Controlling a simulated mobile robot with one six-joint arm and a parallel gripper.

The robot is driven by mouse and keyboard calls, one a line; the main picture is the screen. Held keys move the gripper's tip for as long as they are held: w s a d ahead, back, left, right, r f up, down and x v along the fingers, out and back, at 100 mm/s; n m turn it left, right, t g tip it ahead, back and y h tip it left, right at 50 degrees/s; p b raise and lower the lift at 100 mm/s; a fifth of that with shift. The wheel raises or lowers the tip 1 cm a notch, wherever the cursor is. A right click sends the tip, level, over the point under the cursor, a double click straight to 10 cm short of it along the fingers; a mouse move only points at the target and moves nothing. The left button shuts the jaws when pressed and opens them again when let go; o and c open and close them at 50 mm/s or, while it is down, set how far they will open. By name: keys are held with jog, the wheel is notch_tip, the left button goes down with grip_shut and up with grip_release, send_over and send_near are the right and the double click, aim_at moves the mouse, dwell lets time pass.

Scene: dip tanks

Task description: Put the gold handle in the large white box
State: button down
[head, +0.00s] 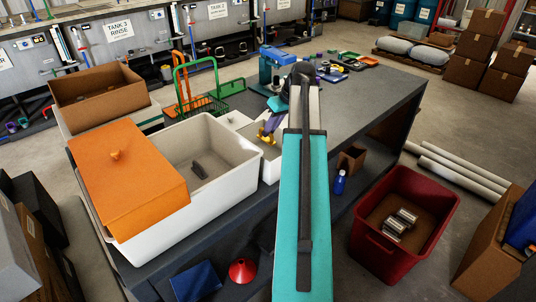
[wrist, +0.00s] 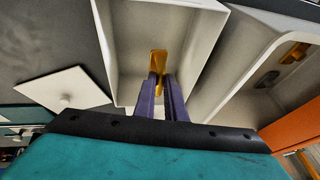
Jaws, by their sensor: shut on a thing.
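My gripper (head: 268,128) has its purple fingers shut on the gold handle (wrist: 157,62). The handle also shows as a yellow piece in the head view (head: 263,138). It is over or inside the smaller white box (head: 271,171); I cannot tell whether it touches the floor of it. The large white box (head: 228,181) stands directly left of the smaller one in the head view, and at the right of the wrist view (wrist: 232,82). An orange lid (head: 128,172) covers its left part. A dark piece (head: 199,170) and another gold piece (wrist: 295,53) lie inside the large box.
A green wire basket (head: 195,105) and a cardboard box (head: 97,97) stand behind the large box. A white lid (wrist: 65,90) lies on the table beside the smaller box. A red bin (head: 385,265) stands on the floor at right. The table's right part is mostly clear.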

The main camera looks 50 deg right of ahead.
aim_at(270, 141)
jog(key=shift+f+p, duration=0.55)
jog(key=shift+f, duration=2.2)
jog(key=shift+f+p, duration=0.4)
jog(key=shift+f, duration=1.45)
jog(key=shift+f, duration=0.15)
jog(key=c, duration=1.8)
grip_release()
jog(key=shift+r, duration=0.2)
jog(key=shift+b+v, duration=1.05)
jog(key=shift+v, duration=4.95)
jog(key=shift+s+f, duration=0.15)
jog(key=shift+s, duration=0.05)
